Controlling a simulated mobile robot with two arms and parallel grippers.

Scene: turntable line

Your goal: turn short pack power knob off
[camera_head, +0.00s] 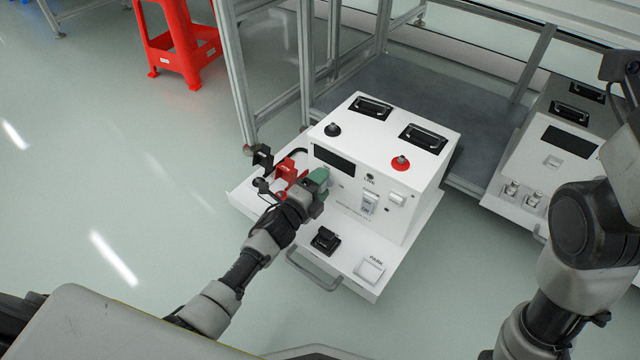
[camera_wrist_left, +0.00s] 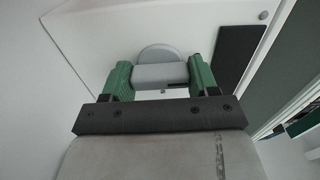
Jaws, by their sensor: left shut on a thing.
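The short pack is a white box (camera_head: 410,170) with a black display on its front panel, standing on a pulled-out white tray. My left gripper (camera_head: 318,180) is at the left part of this front panel, with its green fingers against it. In the left wrist view, the green fingers of my left gripper (camera_wrist_left: 160,80) stand on either side of a grey knob (camera_wrist_left: 160,72) on the white panel and are shut on it. In the head view the knob is hidden behind the gripper. My right arm shows at the right, but its gripper is out of view.
Red and black connectors (camera_head: 287,170) lie just left of my left gripper. The tray (camera_head: 355,287) carries a black switch (camera_head: 325,240) and has a front handle (camera_head: 313,272). A second white box (camera_head: 550,150) stands at the right. A red stool (camera_head: 180,45) stands at the back left.

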